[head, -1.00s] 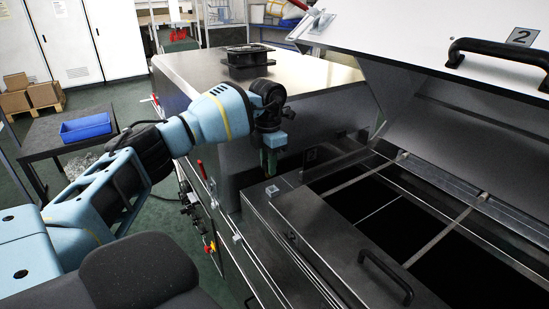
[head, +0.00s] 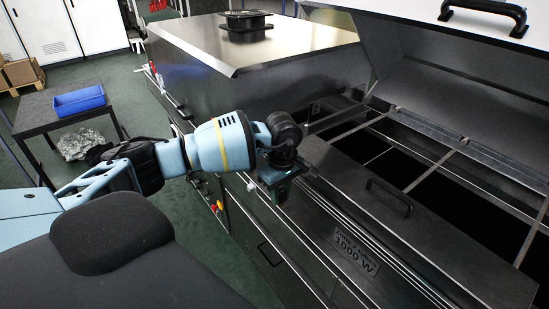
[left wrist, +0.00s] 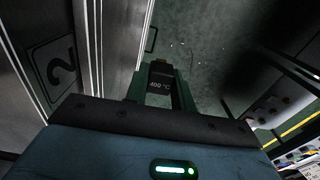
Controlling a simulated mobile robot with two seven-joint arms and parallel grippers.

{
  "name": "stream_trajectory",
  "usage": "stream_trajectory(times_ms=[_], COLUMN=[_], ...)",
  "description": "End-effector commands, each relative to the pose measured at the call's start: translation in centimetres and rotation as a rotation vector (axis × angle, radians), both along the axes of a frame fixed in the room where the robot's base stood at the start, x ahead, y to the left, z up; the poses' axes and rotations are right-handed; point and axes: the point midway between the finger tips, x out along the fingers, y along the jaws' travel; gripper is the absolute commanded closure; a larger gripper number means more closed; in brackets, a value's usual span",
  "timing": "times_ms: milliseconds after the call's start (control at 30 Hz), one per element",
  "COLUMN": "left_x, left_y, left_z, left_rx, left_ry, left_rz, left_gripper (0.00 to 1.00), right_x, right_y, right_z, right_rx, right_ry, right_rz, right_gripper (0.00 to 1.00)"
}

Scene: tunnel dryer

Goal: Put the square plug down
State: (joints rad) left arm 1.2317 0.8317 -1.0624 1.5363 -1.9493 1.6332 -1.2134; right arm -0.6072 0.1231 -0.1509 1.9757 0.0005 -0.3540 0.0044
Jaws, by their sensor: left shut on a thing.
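My left gripper (head: 281,192) is at the dryer's front edge, pointing down, at the end of my blue arm. In the head view the plug is too small and dark to tell from the fingers. My right gripper is in neither view.
The steel dryer (head: 350,215) has an open lid (head: 440,55) and a dark interior with crossbars. A flat cover with a black handle (head: 390,195) lies along its front. A dark table (head: 40,118) with a blue bin (head: 79,101) stands at the left. Green floor lies between.

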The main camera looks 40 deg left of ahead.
Motion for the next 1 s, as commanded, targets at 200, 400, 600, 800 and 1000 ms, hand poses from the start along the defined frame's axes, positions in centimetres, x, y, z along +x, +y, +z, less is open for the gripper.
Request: stream_trajectory(times_ms=[200,400,600,800,1000], left_x=[-3.5,-6.5,-8.3,-8.6,-8.6], left_y=[-5.4,-9.4,-11.5,-11.8,-11.8], left_z=[-3.4,-5.3,-6.1,-6.2,-6.2], left_rx=[-0.009,-0.014,-0.017,-0.016,-0.016], left_ry=[0.009,0.009,0.004,0.004,0.003], left_rz=[-0.580,-1.032,-1.279,-1.335,-1.332], left_gripper=[1.00,1.00,1.00,1.00,1.00], right_x=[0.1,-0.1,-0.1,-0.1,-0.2], right_y=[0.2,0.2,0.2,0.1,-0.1], right_z=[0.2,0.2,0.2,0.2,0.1], right_rx=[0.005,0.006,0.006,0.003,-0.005], right_ry=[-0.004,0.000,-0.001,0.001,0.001], right_rz=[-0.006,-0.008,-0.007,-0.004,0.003], right_gripper=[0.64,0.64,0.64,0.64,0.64])
